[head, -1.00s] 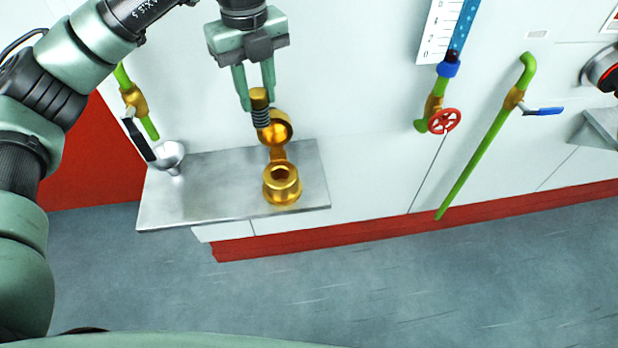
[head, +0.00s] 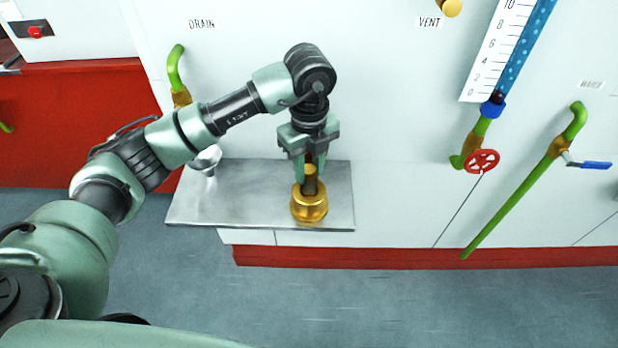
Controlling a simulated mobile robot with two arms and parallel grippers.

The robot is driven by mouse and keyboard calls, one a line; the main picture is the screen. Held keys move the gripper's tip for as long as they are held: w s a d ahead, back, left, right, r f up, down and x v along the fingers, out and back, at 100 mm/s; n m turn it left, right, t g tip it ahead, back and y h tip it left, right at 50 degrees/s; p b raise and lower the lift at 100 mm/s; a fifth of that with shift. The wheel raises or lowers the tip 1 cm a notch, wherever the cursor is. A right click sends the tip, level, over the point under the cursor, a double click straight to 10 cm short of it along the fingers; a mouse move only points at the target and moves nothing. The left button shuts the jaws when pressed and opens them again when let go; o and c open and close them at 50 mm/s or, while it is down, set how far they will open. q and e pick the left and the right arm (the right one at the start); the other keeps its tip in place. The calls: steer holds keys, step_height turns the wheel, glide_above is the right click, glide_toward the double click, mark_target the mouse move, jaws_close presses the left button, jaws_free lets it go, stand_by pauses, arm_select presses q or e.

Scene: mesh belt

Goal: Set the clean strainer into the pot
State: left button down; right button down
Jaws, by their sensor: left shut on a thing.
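My left gripper (head: 309,170) is shut on the strainer (head: 310,184), a small upright cylinder with a gold top. It holds the strainer directly over the gold pot (head: 309,208). The strainer's lower end meets the pot's mouth in the picture. I cannot tell how deep it sits inside. The pot stands upright near the right end of the steel shelf (head: 245,197). The pot's lid is not clearly visible behind the gripper and strainer. My right gripper is not in view.
A metal funnel (head: 205,160) is at the shelf's left end, partly behind my left arm. A green drain pipe (head: 175,70) is above it. A red handwheel (head: 482,161) and a green pipe with a blue lever (head: 590,164) are on the right. The shelf's middle is clear.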

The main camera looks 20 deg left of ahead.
mark_target(309, 179)
arm_select(q)
step_height(309, 179, down, 4)
steer(key=shift+f+p, duration=0.2)
steer(key=shift+p, duration=0.2)
steer(key=shift+f, duration=0.1)
steer(key=c, duration=1.1)
jaws_free()
steer(key=shift+o, duration=0.2)
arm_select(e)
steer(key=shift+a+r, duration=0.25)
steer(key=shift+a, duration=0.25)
arm_select(q)
steer(key=shift+r, duration=0.5)
step_height(309, 179, up, 11)
steer(key=b, duration=0.2)
steer(key=shift+r+b, duration=0.2)
steer(key=shift+b, duration=0.1)
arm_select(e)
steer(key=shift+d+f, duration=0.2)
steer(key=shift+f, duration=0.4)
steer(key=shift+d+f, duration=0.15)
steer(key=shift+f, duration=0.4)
